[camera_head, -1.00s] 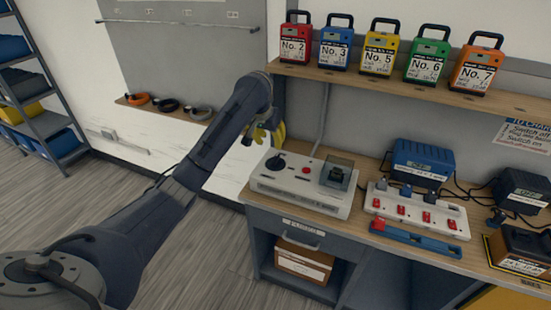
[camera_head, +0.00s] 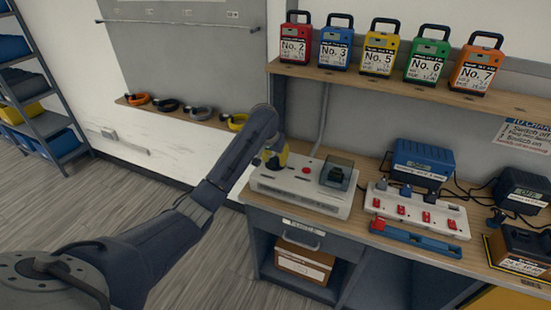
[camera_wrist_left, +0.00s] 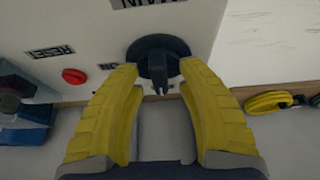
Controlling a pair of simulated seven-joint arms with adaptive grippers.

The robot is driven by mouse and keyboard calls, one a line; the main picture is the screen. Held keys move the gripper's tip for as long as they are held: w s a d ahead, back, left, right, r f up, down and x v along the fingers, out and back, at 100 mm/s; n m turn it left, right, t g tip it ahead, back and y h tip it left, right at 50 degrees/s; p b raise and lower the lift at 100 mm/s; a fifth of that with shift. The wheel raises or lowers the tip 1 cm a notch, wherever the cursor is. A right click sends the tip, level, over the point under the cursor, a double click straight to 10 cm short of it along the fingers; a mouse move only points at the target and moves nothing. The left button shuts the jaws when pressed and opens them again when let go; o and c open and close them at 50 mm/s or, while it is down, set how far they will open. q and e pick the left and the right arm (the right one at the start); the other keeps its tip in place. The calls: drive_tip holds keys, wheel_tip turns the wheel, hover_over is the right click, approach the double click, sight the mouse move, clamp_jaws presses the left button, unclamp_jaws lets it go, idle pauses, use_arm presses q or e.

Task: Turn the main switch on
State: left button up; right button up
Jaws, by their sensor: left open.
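The main switch panel (camera_head: 305,195) is a pale box at the left end of the bench. Its main switch (camera_wrist_left: 157,62) is a black round rotary knob with a raised handle. In the left wrist view the knob lies just ahead of my left gripper (camera_wrist_left: 166,80), between its yellow fingers, which stand apart. I cannot tell whether they touch it. In the head view my left gripper (camera_head: 273,158) is over the knob and hides it. A red button (camera_head: 305,170) sits beside it on the panel, also seen in the left wrist view (camera_wrist_left: 74,76). My right gripper is out of view.
A clear-lidded dark unit (camera_head: 336,172) is on the panel's right. A power strip with red switches (camera_head: 416,208) and a blue charger (camera_head: 423,160) stand further right. A shelf above (camera_head: 400,88) holds several numbered packs.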

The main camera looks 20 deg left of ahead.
use_arm(q)
drive_tip(key=shift+o, duration=0.3)
drive_tip(key=shift+f, duration=0.1)
clamp_jaws()
drive_tip(key=shift+a+m, duration=0.1)
drive_tip(key=shift+m, duration=0.3)
drive_tip(key=m+h, duration=0.1)
drive_tip(key=m, duration=0.2)
drive_tip(key=m+g+h, duration=0.1)
drive_tip(key=m+h, duration=0.1)
drive_tip(key=m, duration=0.2)
drive_tip(key=shift+m, duration=0.3)
drive_tip(key=m, duration=0.2)
drive_tip(key=m+g+h, duration=0.1)
drive_tip(key=m, duration=0.2)
drive_tip(key=shift+g, duration=0.3)
drive_tip(key=shift+m+g+h, duration=0.4)
drive_tip(key=shift+m+g, duration=0.3)
drive_tip(key=shift+m, duration=1.7)
